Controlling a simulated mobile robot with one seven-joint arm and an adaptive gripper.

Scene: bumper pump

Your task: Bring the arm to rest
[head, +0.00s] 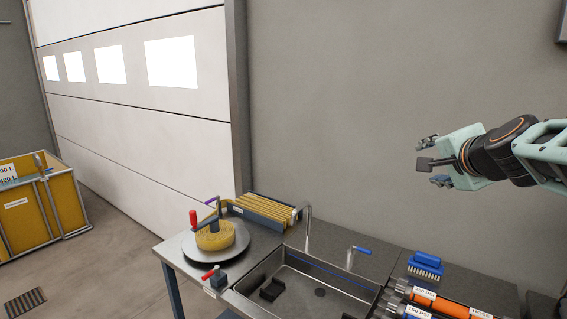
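My gripper (431,162) is held in the air at the right of the head view, in front of the grey wall. It points left, well above the bench. Its two dark fingertips stand wide apart, one above the other. A small dark plate on a stalk shows between them; I cannot tell whether it is part of the gripper. Nothing is seen clamped between the fingertips. My arm reaches in from the right edge.
A yellow coil (215,236) sits on a round plate at the bench's left. A yellow bin (36,207) stands far left. The air around my gripper looks free.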

